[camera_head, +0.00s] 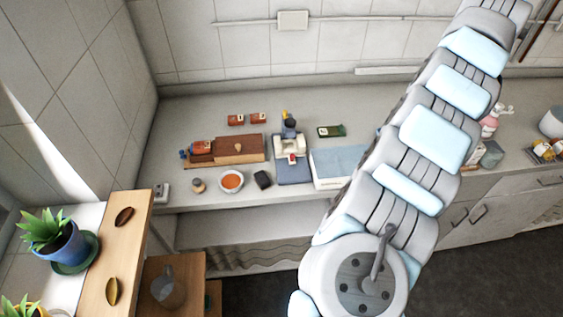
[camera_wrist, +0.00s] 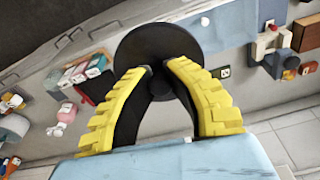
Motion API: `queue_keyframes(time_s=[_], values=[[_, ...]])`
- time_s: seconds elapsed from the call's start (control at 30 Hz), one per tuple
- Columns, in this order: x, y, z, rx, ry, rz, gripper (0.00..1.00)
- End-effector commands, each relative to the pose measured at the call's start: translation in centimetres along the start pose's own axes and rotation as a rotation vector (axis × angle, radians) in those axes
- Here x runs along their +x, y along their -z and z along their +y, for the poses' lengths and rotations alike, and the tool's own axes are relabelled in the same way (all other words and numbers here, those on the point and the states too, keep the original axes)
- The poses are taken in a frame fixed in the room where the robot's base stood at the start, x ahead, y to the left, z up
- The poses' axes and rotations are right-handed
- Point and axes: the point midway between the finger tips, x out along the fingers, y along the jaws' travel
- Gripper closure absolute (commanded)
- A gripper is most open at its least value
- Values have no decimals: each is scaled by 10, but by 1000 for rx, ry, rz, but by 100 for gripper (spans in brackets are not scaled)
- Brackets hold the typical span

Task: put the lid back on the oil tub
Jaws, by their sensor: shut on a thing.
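A dark round disc with a small central knob, which looks like the lid, shows in the wrist view (camera_wrist: 155,42). My gripper (camera_wrist: 159,74) has its two yellow-and-black fingers closed on the knob, with the disc spread beyond the fingertips. In the head view, my arm crosses the right side and neither gripper nor lid shows. I cannot tell for certain which thing is the oil tub; an open round bowl with orange-red contents (camera_head: 231,181) stands near the counter's front edge.
A wooden board (camera_head: 226,150) lies left of a blue-grey device (camera_head: 291,160). A blue-topped white box (camera_head: 336,166) is beside my arm. A pink bottle (camera_head: 489,124) stands right of it. Potted plants (camera_head: 62,245) occupy the lower left.

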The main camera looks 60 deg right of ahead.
Motion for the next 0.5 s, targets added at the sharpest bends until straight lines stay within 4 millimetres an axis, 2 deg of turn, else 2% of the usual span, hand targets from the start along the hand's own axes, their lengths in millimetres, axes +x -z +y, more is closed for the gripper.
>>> queue_keyframes(time_s=[0.03,0.1,0.2,0.5], values=[[10,13,-19,-74,8,-1,100],[20,28,-44,-168,21,-3,100],[31,44,-73,-275,34,-3,100],[58,71,-139,-503,62,-1,100]])
